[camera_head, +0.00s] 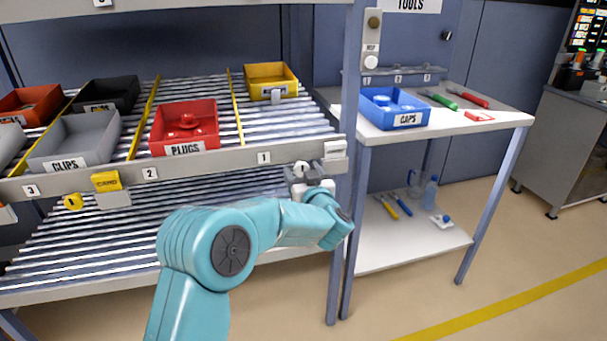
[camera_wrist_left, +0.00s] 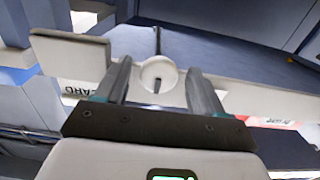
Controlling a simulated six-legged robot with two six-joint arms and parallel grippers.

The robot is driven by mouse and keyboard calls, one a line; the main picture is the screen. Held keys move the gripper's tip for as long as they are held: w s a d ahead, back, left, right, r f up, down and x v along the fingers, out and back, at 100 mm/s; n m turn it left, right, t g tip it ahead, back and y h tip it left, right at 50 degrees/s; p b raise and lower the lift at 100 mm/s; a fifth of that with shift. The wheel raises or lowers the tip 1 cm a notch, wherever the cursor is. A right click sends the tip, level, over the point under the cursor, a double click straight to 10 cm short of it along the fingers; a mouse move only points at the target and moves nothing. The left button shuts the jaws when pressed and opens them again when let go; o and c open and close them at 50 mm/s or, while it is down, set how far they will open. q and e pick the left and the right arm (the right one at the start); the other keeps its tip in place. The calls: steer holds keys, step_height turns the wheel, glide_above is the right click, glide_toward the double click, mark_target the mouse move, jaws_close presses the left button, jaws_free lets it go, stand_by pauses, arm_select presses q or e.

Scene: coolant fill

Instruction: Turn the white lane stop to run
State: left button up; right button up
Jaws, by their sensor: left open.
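The white lane stop (camera_head: 302,166) is a small round knob on the front rail of the rack, right of the number 1 label. My left gripper (camera_head: 303,180) is at the rail there and partly covers it. In the left wrist view the white round knob (camera_wrist_left: 153,70) sits between the two open fingers (camera_wrist_left: 158,82), with a gap visible on each side. A dark mark shows on its face. I cannot read its setting. My right gripper is not in view.
A white block (camera_head: 335,150) is on the rail just right of the knob, close to my left gripper. A yellow stop (camera_head: 73,201) and a yellow card box (camera_head: 106,181) are further left. Bins, including the red plugs bin (camera_head: 185,127), stand on the rollers above.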

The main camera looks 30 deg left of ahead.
arm_select(q)
jaws_close()
